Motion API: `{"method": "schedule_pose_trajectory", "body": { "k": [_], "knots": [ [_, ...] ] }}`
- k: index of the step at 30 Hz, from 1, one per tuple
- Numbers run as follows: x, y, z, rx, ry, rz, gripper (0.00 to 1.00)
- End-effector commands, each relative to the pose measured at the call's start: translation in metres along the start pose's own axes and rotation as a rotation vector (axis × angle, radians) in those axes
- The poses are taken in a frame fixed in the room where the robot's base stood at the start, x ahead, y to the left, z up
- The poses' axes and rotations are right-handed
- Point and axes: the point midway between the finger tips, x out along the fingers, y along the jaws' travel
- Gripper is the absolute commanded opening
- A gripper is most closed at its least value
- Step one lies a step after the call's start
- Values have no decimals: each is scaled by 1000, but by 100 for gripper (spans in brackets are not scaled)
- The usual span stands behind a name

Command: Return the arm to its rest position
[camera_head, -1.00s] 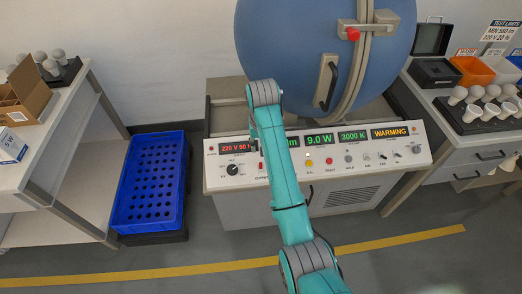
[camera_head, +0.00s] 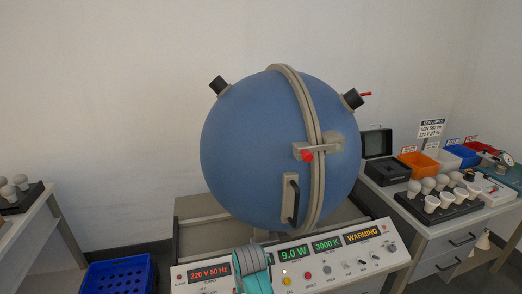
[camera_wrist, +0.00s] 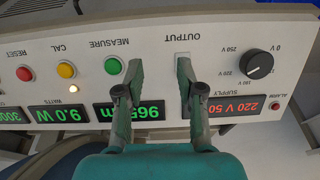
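My gripper (camera_wrist: 160,85) shows in the wrist view, its two fingers apart with nothing between them. In the head view only part of my arm (camera_head: 252,264) shows at the bottom, over the panel, and the gripper itself is hidden. The panel displays 220 V 50 Hz, 9.0 W, 3000 K and WARMING.
A large blue sphere (camera_head: 245,150) with a seam and black handle stands behind the panel. The right bench holds a bulb tray (camera_head: 440,205), a black case (camera_head: 385,172) and coloured bins (camera_head: 418,165). A blue crate (camera_head: 118,275) stands lower left, beside a left bench (camera_head: 30,235).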

Motion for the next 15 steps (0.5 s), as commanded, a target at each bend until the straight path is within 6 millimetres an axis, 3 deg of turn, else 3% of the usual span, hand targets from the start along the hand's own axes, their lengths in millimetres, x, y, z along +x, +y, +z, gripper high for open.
{"method": "schedule_pose_trajectory", "body": {
  "k": [1,6,15],
  "knots": [
    [17,8,18,7,19,0,38],
    [54,30,63,25,107,-1,38],
    [90,64,151,58,262,5,38]
  ]
}}
